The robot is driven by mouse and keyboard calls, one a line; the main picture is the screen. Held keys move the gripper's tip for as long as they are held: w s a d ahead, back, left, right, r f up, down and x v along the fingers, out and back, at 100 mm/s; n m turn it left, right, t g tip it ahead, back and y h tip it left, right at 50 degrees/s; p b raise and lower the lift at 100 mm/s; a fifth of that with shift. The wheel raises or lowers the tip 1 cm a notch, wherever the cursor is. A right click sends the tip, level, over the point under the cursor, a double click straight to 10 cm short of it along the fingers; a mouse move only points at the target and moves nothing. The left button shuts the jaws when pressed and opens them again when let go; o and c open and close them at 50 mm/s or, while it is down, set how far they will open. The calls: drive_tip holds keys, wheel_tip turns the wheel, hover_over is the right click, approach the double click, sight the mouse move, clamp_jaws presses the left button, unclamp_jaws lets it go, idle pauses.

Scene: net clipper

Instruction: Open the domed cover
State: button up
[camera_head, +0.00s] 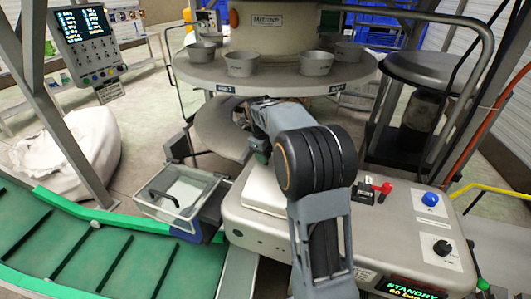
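A pale raised cover (263,191) sits on the left part of the grey machine housing (255,232), partly hidden behind my arm. It looks closed, and I cannot tell for sure that it is the domed cover. A clear-topped box with a dark handle (178,195) stands to its left, at the end of the green conveyor; its lid looks down. My arm rises from the bottom middle and reaches away over the housing. Its far end is small and mostly hidden behind the elbow, so the gripper's fingers cannot be made out.
A round grey platform (205,76) with several metal cups is behind the arm. The green conveyor (85,250) fills the lower left. A red-handled lever (383,187), blue button (430,199) and black knob (442,248) are on the housing's right. Metal posts and rails stand on both sides.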

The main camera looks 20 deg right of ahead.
clamp_jaws()
